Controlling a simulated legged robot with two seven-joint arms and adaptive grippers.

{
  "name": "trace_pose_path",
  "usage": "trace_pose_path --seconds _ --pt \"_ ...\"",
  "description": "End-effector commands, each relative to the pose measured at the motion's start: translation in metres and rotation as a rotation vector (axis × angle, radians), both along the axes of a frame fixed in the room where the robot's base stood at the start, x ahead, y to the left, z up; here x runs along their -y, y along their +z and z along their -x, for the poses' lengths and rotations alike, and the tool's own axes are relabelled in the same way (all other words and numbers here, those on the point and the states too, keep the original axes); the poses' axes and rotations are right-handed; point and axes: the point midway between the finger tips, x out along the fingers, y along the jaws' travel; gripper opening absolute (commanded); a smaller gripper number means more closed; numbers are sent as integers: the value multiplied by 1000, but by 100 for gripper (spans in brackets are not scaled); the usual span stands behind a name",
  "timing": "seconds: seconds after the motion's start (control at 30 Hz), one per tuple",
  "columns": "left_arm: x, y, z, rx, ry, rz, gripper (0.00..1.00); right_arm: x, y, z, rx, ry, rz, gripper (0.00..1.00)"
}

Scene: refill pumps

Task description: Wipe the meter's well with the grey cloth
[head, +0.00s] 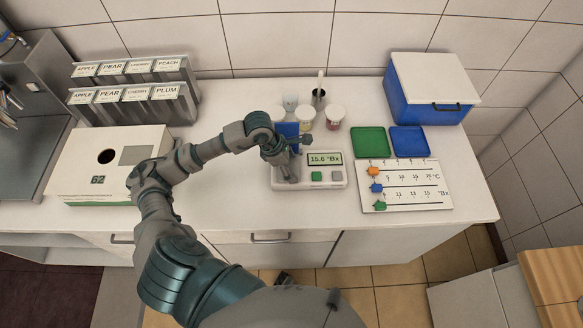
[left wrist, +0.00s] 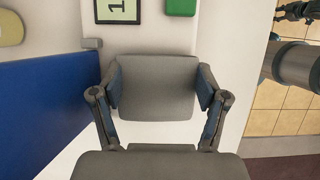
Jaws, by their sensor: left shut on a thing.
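The meter (head: 335,183) is a white box on the counter, with a display reading 15.6 °Bx, a green button and a grey button. My left gripper (head: 287,172) points down over the meter's left part. In the left wrist view its two fingers hold the grey cloth (left wrist: 157,88), a flat pad, from both sides. The meter's white top (left wrist: 130,38) shows around the cloth, with the display and green button at the top. The well is hidden under the cloth and gripper. I cannot tell whether the cloth touches it.
A blue upright piece (head: 289,130) stands just behind the gripper, near several cups. Green (head: 370,142) and blue (head: 409,141) trays lie behind a slider board (head: 408,186). A blue cooler (head: 428,95) stands back right. A white box (head: 88,165) and labelled racks (head: 128,92) are left.

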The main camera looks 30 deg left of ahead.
Motion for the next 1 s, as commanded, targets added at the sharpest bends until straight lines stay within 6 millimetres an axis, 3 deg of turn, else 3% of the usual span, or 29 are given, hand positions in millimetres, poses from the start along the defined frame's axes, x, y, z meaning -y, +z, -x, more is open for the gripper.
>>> trace_pose_path --seconds 0.6,1.0 --pt "0 72 0 5 0 -1 50 0 43 -7 12 0 -1 40" --pt "0 77 0 2 0 0 50 0 45 -8 12 0 -1 40"
